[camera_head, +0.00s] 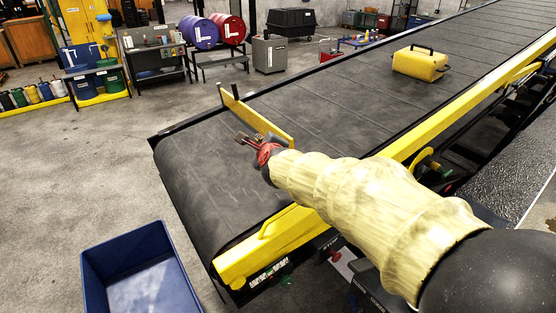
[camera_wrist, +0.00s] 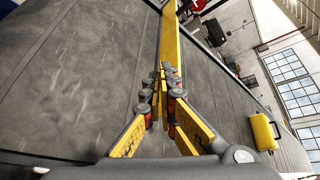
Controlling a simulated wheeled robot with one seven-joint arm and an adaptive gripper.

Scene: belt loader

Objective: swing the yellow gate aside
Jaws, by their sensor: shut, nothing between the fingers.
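The yellow gate (camera_head: 250,114) is a flat bar standing above the near part of the dark belt, running slantwise from the belt's far edge towards its middle. In the wrist view the gate (camera_wrist: 171,45) stretches away straight beyond the fingertips. My gripper (camera_head: 241,138) is over the belt on the near side of the gate, close to it. In the wrist view my gripper (camera_wrist: 160,84) has its fingertips together with nothing held. I cannot tell whether the fingers touch the gate. The gate's right end is partly hidden by my wrist.
A yellow case (camera_head: 420,64) lies on the belt (camera_head: 325,95) farther up; it also shows in the wrist view (camera_wrist: 264,132). A yellow rail (camera_head: 262,250) runs along the belt's near side under my arm. A blue bin (camera_head: 112,247) stands on the floor at lower left.

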